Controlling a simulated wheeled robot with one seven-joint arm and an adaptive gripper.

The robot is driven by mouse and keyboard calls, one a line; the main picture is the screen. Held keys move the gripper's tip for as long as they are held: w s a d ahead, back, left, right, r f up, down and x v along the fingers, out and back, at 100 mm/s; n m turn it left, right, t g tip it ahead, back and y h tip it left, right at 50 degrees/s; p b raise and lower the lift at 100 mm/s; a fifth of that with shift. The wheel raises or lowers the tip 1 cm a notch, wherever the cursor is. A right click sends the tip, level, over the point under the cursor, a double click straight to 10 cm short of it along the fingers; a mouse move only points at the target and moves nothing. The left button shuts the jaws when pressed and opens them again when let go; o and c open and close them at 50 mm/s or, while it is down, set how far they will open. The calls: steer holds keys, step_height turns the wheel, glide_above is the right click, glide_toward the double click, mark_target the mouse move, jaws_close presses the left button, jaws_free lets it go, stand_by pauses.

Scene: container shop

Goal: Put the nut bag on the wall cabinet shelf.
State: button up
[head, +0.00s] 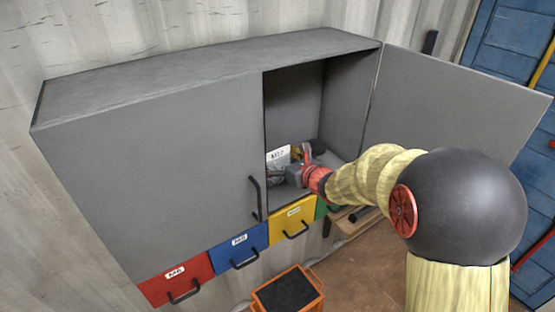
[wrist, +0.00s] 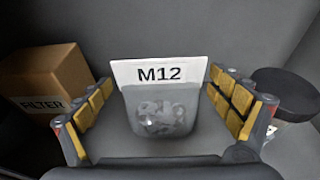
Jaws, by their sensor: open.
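The nut bag (wrist: 158,110) is a clear bag of grey nuts with a white M12 header card. It stands upright inside the wall cabinet, apparently on the shelf (wrist: 118,140). My gripper (wrist: 160,84) is open, with its yellow-padded fingers on either side of the bag and small gaps showing. In the head view my gripper (head: 297,170) reaches into the open right half of the grey wall cabinet (head: 160,140). The white card of the nut bag (head: 278,155) shows just beyond it; the rest is partly hidden.
A brown FILTER box (wrist: 45,80) stands left of the fingers, and a black round object (wrist: 286,94) lies close on the right. The open cabinet door (head: 455,110) stands out at right. Coloured drawers (head: 240,247) hang below; an orange crate (head: 262,303) is lower.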

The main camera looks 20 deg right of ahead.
steer(key=shift+s+r, duration=0.1)
steer(key=shift+r, duration=0.15)
steer(key=v, duration=1.1)
steer(key=shift+s+p, duration=0.35)
steer(key=shift+d, duration=0.1)
